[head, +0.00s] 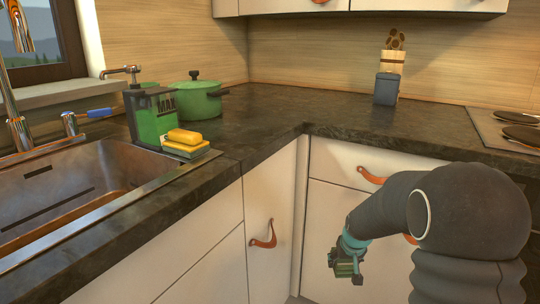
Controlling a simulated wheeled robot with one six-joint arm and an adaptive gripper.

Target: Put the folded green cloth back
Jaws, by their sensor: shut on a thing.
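My gripper (346,264) hangs low in front of the white lower cabinets, right of the inner corner. It is shut on a small green bundle, which looks like the folded green cloth (344,269). The cloth is small and partly covered by the fingers, so its folds are hard to make out. It is held clear of the counter, below counter height.
The dark counter (275,98) runs round the corner. A green pot (195,100), a grey canister (387,88) and a hob stand farther back. Leather pulls (264,235) stick out from the fronts.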

